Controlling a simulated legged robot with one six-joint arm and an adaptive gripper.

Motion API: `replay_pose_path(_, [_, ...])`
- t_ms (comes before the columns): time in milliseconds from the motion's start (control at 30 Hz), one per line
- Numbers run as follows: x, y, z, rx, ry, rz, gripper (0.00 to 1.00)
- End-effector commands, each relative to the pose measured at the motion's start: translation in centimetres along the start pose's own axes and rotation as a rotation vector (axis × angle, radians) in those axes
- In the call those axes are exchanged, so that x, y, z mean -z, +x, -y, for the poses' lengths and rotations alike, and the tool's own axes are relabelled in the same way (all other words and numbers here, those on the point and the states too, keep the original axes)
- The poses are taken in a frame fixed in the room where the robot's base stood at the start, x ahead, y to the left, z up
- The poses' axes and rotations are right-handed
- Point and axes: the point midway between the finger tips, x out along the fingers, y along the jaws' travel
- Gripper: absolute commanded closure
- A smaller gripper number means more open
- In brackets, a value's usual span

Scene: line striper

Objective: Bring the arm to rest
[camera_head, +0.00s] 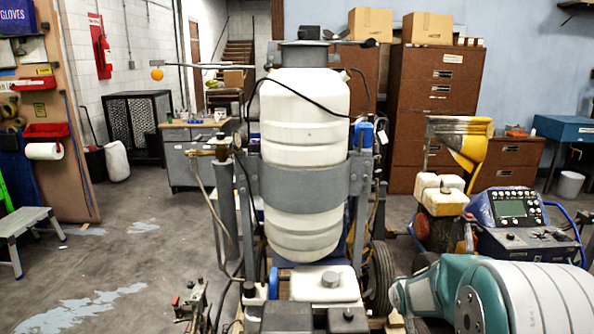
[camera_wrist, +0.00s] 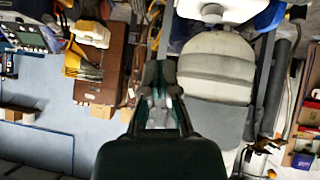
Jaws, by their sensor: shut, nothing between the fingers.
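My gripper (camera_wrist: 158,72) shows in the wrist view, its dark fingers together and nothing held between them. The wrist picture is upside down, with the cabinets hanging from the top. The gripper appears beside the large white tank (camera_wrist: 215,65) of the line striper; whether it is close to the tank I cannot tell. In the head view the tank (camera_head: 303,150) stands upright in a grey metal frame with a wide band around it. My gripper is not visible in the head view.
A machine with a control panel (camera_head: 515,210) and a yellow hopper (camera_head: 468,150) stand right of the tank. Brown drawer cabinets (camera_head: 437,85) carry cardboard boxes behind. A grey step stool (camera_head: 30,232) stands at left. Open concrete floor (camera_head: 130,235) lies left of the striper.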

Motion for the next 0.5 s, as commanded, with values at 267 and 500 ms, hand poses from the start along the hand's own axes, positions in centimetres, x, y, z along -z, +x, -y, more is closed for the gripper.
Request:
replay_pose_path(267, [0.8,-10.5,1.5,0.010,0.040,0.076,1.00])
replay_pose_path(500, [-1.0,-19.0,3.3,0.034,0.077,0.147,1.00])
